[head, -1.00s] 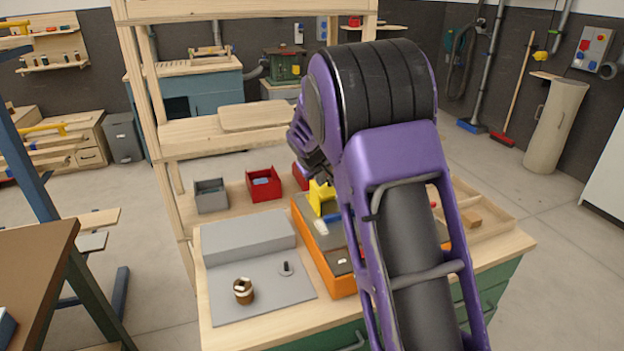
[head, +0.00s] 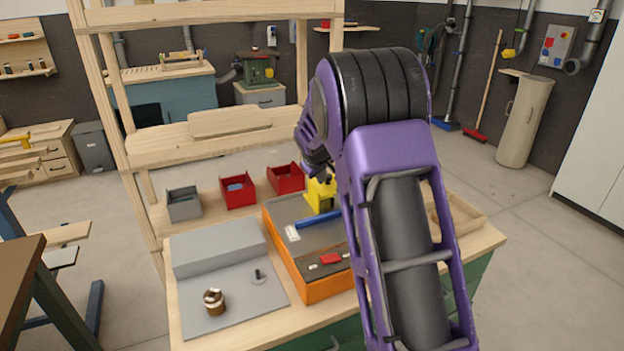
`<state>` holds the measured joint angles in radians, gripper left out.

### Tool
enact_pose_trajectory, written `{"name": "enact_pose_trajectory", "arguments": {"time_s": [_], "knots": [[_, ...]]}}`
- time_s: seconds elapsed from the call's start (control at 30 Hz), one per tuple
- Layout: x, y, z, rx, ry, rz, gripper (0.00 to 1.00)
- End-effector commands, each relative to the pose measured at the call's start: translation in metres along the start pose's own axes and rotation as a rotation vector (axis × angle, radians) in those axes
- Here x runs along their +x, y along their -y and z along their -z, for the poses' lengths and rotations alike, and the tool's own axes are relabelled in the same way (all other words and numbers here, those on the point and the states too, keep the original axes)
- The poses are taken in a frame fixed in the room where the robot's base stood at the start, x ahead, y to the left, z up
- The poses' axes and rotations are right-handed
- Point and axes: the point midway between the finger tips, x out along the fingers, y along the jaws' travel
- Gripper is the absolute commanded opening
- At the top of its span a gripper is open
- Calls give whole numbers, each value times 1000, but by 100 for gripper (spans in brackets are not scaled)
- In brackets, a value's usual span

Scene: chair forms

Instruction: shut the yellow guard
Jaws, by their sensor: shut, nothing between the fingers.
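The yellow guard (head: 320,194) stands on the dark top of an orange-sided unit (head: 320,290) on the workbench. Its right part is hidden behind my arm, and I cannot tell how far open it is. A blue bar (head: 318,219) lies in front of it, running behind my arm. My gripper (head: 318,172) is dark, small in view and partly hidden by my wrist. It is shut and empty, just above the guard in the picture; I cannot tell whether they touch.
A grey stepped block (head: 218,246) and a plate with a brown-and-white round part (head: 214,301) are at the left. A grey bin (head: 184,204) and two red bins (head: 238,191) stand behind. A wooden tray (head: 458,218) is at the right. A wooden shelf frame rises behind.

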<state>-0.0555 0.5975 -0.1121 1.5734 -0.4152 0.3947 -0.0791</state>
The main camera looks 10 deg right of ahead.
Motion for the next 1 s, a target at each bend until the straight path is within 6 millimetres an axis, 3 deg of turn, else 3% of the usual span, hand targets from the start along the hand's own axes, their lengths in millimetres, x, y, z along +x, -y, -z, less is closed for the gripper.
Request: {"name": "enact_pose_trajectory", "arguments": {"time_s": [0.6, 1.0], "knots": [[3, -11, -4, 2, 2, -5, 0], [1, -2, -1, 1, 0, -2, 0]]}}
